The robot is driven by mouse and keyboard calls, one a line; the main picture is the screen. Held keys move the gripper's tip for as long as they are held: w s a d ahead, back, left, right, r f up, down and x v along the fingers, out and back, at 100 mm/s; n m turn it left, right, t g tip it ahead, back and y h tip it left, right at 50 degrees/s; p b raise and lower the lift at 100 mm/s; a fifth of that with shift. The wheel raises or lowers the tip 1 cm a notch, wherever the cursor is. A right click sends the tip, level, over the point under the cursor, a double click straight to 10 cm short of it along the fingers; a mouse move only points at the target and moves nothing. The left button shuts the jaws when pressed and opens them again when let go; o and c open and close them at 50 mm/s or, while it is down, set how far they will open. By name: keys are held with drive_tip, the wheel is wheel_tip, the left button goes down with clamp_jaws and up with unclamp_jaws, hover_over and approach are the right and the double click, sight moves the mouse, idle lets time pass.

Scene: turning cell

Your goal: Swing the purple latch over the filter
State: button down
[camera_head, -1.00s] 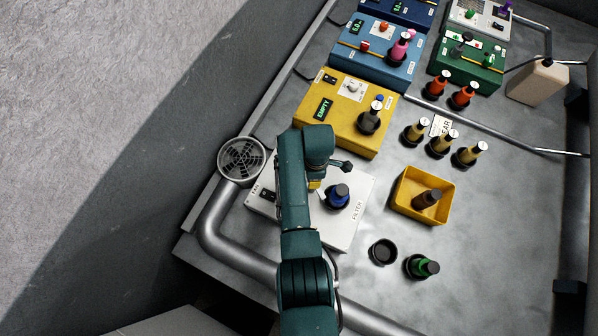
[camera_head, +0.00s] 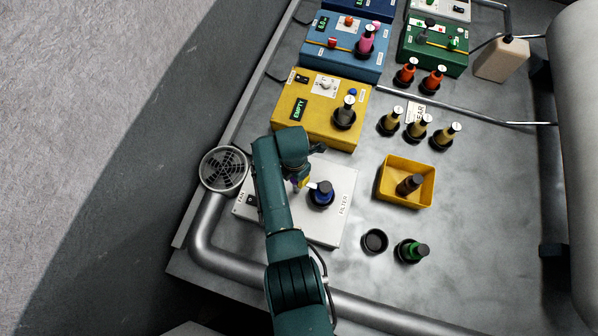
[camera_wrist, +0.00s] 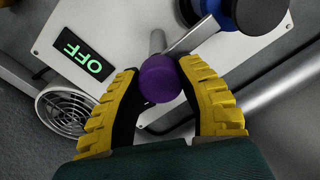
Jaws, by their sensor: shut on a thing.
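The filter (camera_head: 321,194) is a dark blue round part with a black collar, standing on the white panel (camera_head: 325,231) marked FILTER. It also shows at the top edge of the wrist view (camera_wrist: 252,12), partly cut off. The purple latch knob (camera_wrist: 162,80) sits between the yellow fingers of my gripper (camera_wrist: 158,75), which is shut on it. A grey latch bar (camera_wrist: 197,36) runs from behind the knob up and right toward the filter. In the head view my gripper (camera_head: 303,182) is just left of the filter, and my arm hides most of the knob.
A fan (camera_head: 224,169) and an OFF display (camera_wrist: 84,53) are near the panel. A yellow box (camera_head: 320,108) stands behind it. A yellow tray (camera_head: 405,198), a black ring (camera_head: 374,241) and a green-topped part (camera_head: 412,250) are to the right.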

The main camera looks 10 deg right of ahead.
drive_tip(key=shift+s+f, duration=0.1)
drive_tip(key=shift+f, duration=0.1)
drive_tip(key=c, duration=0.6)
unclamp_jaws()
drive_tip(key=shift+r, duration=0.1)
drive_tip(key=shift+r, duration=0.1)
drive_tip(key=r, duration=1.1)
drive_tip(key=shift+w+a+r, duration=0.15)
drive_tip(key=shift+w+r, duration=0.05)
drive_tip(key=shift+r, duration=0.2)
